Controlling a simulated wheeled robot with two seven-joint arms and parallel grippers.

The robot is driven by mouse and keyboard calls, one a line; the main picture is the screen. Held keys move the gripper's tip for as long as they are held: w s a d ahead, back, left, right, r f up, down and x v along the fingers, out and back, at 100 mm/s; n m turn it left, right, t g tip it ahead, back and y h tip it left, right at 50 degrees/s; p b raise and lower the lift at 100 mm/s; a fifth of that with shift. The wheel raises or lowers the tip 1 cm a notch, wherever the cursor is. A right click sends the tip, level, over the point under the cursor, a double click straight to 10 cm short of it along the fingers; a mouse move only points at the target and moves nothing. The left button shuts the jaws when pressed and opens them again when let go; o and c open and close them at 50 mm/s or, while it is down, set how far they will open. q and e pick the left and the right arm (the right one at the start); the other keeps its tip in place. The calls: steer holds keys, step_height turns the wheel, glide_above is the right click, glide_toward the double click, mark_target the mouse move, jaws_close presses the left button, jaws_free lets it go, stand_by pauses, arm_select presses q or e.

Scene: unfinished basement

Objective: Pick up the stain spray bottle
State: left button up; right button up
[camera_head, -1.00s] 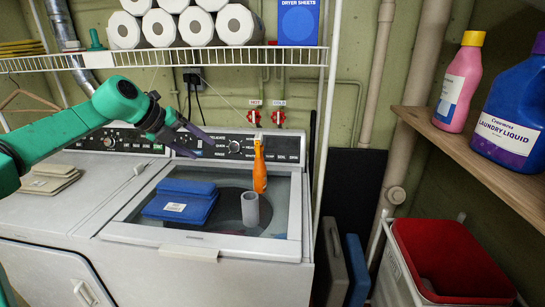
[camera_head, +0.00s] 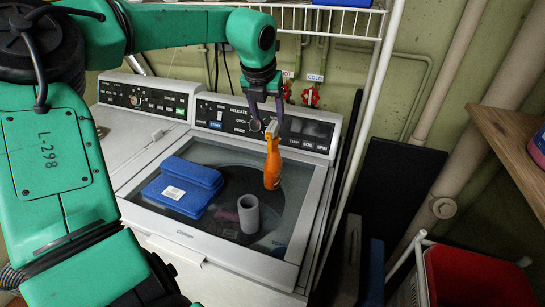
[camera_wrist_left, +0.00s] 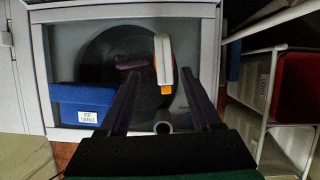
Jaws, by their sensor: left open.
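The stain spray bottle (camera_head: 272,163), orange with a pale grey spray head, stands upright on the washer's glass lid (camera_head: 230,220). My left gripper (camera_head: 267,120) is open and points down at the top of the bottle, its fingers apart on either side of the spray head. In the left wrist view the bottle (camera_wrist_left: 164,62) shows from above, between the lines of the two fingers (camera_wrist_left: 160,76). I cannot tell whether either finger touches it. My right gripper is not in view.
The washer's control panel (camera_head: 315,131) and red taps rise behind. A wire shelf (camera_head: 330,20) hangs above. A red bin (camera_head: 475,280) stands at right.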

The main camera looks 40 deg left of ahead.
mark_target(274, 124)
arm_select(q)
steer(key=p+x, duration=0.1)
steer(key=x, duration=0.2)
steer(key=w+p+x, duration=0.1)
steer(key=p+x, duration=0.1)
steer(key=x, duration=0.1)
steer(key=shift+w+d+r, duration=0.15)
steer(key=shift+w, duration=0.05)
steer(key=shift+f, duration=0.45)
jaws_close()
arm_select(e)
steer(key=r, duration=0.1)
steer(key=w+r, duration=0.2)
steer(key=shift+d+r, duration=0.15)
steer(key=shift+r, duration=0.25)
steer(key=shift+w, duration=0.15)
